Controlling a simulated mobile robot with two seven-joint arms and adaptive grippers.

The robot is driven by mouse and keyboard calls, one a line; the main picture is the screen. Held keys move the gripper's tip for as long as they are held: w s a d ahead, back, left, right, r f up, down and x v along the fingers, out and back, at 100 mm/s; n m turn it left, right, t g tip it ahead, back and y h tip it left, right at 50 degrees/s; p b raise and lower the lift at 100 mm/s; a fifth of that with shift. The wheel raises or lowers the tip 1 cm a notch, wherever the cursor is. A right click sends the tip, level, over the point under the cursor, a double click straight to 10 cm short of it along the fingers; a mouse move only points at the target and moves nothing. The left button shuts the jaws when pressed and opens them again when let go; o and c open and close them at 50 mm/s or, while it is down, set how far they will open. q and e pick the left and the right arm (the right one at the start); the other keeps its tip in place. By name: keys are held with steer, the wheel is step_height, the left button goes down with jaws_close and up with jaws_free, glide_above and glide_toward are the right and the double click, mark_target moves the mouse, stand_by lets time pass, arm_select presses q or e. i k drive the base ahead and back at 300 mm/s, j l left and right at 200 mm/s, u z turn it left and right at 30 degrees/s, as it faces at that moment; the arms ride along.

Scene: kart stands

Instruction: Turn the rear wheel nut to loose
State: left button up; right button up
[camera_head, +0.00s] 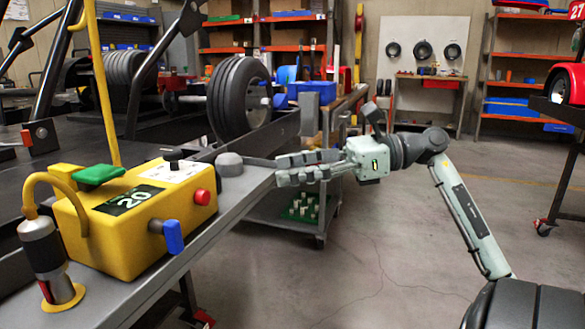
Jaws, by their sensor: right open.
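A black rear wheel (237,100) stands upright on the kart stand, with its side facing right. A small grey hub part (266,101) shows at its centre. I cannot tell for sure whether this is the nut. My right gripper (283,169) comes in from the right, below and in front of the wheel. My left gripper is not in view.
A yellow box (135,222) showing "20", with a green switch, red button and blue lever, sits on the grey stand rail (215,220). A dark cylindrical tool (43,258) stands upright at the left. A low trolley (290,215) is behind my gripper. The floor at right is clear.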

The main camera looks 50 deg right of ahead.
mark_target(266, 104)
steer(key=z, duration=1.35)
